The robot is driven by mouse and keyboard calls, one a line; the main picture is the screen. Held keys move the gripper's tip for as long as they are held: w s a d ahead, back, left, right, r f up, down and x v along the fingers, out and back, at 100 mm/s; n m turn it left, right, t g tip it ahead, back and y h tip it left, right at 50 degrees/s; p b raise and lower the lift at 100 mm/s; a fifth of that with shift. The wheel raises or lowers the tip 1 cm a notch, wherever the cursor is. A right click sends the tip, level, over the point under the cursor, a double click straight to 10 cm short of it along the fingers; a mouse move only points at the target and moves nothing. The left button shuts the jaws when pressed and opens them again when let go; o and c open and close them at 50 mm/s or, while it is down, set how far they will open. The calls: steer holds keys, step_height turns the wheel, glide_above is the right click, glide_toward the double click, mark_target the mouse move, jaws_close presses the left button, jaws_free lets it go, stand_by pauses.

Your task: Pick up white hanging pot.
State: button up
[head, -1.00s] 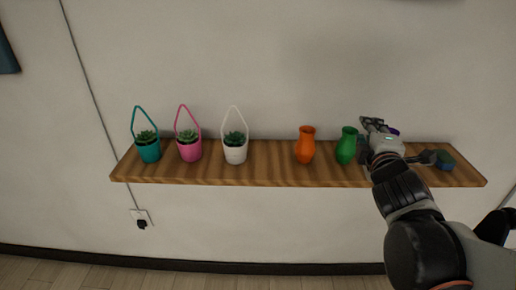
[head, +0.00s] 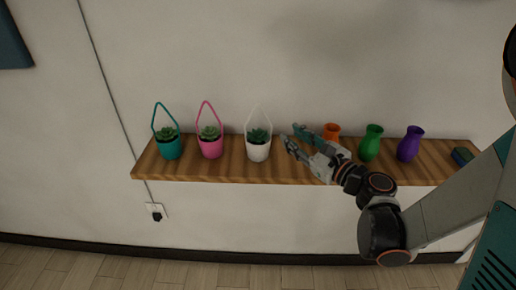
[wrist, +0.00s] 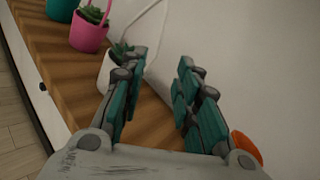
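The white hanging pot (head: 258,152) stands upright on the wooden shelf, with a green succulent in it and a thin white loop handle rising above. My gripper (head: 291,136) is just to the right of the pot, pointing left toward it. In the wrist view, my gripper (wrist: 162,62) has its two fingers apart with nothing between them. The white pot (wrist: 108,68) shows beyond the left finger, which hides part of it. Its handle (wrist: 158,34) curves up against the wall. I see no contact with the pot.
On the shelf (head: 230,174), a pink hanging pot (head: 211,148) and a teal one (head: 169,150) stand left of the white pot. An orange vase (head: 331,131), partly behind my gripper, a green vase (head: 371,143) and a purple vase (head: 409,144) stand to the right. The wall is close behind.

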mark_target(269, 122)
steer(key=x, duration=0.3)
steer(key=b+x, duration=0.1)
steer(key=x, duration=0.2)
steer(key=a+b+x, duration=0.1)
steer(key=x, duration=0.2)
steer(key=shift+s+a, duration=0.1)
steer(key=shift+w+a+r, duration=0.1)
steer(key=shift+w+a, duration=0.1)
steer(key=shift+w, duration=0.2)
jaws_close()
